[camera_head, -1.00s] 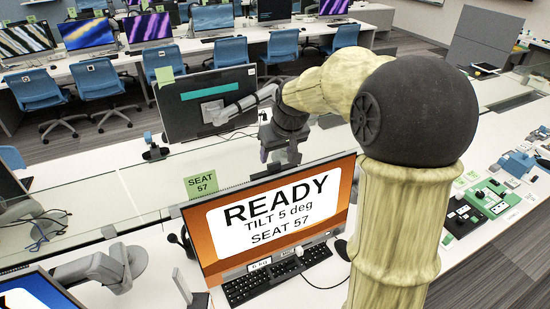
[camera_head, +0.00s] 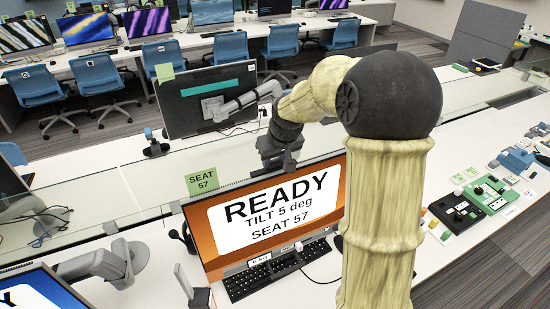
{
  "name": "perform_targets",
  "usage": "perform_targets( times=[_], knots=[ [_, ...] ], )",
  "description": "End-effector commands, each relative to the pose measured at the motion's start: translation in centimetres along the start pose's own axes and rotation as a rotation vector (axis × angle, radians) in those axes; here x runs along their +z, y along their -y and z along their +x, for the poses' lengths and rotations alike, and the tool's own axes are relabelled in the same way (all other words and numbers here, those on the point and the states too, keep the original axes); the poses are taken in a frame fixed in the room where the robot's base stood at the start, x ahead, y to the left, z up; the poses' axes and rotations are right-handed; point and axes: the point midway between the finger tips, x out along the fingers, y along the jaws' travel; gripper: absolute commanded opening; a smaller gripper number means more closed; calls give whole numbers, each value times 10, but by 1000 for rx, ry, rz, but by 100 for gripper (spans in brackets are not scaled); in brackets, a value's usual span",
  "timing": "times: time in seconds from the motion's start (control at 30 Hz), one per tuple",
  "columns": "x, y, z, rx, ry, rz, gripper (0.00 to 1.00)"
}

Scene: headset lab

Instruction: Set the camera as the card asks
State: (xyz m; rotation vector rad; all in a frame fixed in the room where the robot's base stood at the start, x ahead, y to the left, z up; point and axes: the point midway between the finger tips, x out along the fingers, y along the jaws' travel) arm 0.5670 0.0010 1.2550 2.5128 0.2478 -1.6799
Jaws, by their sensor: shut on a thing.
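The monitor (camera_head: 205,240) at seat 57 stands in the middle front, its orange screen showing a white card (camera_head: 226,240) that reads READY, TILT 5 deg, SEAT 57. My gripper (camera_head: 278,166) is at the monitor's top edge, fingers pointing down. It is shut on a small dark thing there, apparently the camera, which is mostly hidden by the fingers. Its tilt cannot be read from this view. A green label (camera_head: 202,182) reading SEAT 57 stands at the monitor's upper left corner.
A keyboard (camera_head: 250,281) lies below the monitor. Another monitor (camera_head: 180,105) on a grey arm stands behind my gripper, across the low glass divider (camera_head: 130,198). Green and black devices (camera_head: 480,195) lie on the desk at right. A blue screen (camera_head: 30,292) is at lower left.

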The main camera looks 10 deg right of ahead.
Motion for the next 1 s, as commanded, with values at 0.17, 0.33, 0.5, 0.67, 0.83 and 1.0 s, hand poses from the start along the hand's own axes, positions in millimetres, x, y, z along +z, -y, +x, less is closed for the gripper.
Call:
perform_targets(
  times=[0.17, 0.33, 0.5, 0.67, 0.83, 1.0],
  knots=[
    [-6, 0, -10, 0, -2, 0, 0],
    [-16, 0, -29, 1, -3, 0, 0],
    [-18, 0, -32, 1, -3, 0, 0],
    [-18, 0, -31, 1, -4, 0, 0],
    [-17, 0, -31, 1, -3, 0, 58],
    [-17, 0, -30, 0, -1, 0, 58]
  ],
)
